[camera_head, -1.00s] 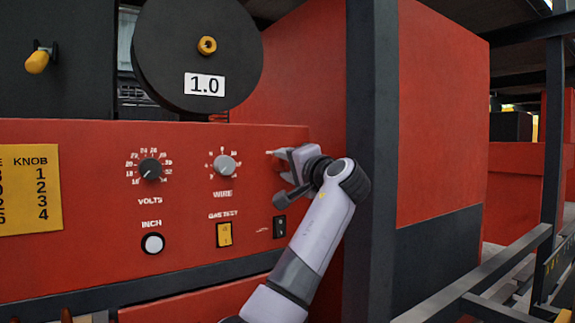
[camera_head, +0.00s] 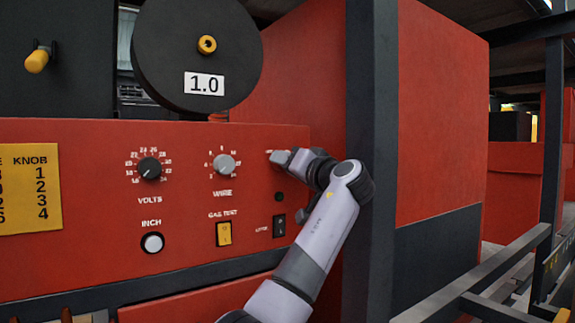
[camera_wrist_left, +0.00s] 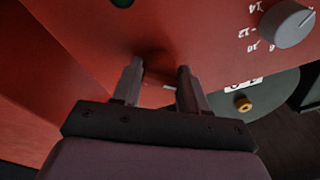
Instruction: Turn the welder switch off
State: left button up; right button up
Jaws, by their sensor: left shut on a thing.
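My left gripper (camera_head: 283,158) is at the upper right of the red welder panel (camera_head: 90,218). In the left wrist view, its two fingers (camera_wrist_left: 158,70) reach to the panel face with a dark, shadowed gap between them. It is shut on the welder switch, which is mostly hidden behind the fingers in the head view and too dark to make out in the wrist view. The switch's turned position cannot be told. A small dark round lamp (camera_head: 279,197) sits just below the gripper. My right gripper is out of view.
To the left are the grey wire knob (camera_head: 224,164) and black volts knob (camera_head: 150,168). Below are a black rocker (camera_head: 279,227), yellow gas test switch (camera_head: 223,234) and inch button (camera_head: 152,243). A dark post (camera_head: 371,100) stands close right of my arm.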

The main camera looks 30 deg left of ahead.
pick_arm(q)
jog(key=shift+f, duration=0.2)
jog(key=o, duration=1)
jog(key=shift+r, duration=0.1)
jog(key=b+v, duration=0.2)
jog(key=v, duration=0.5)
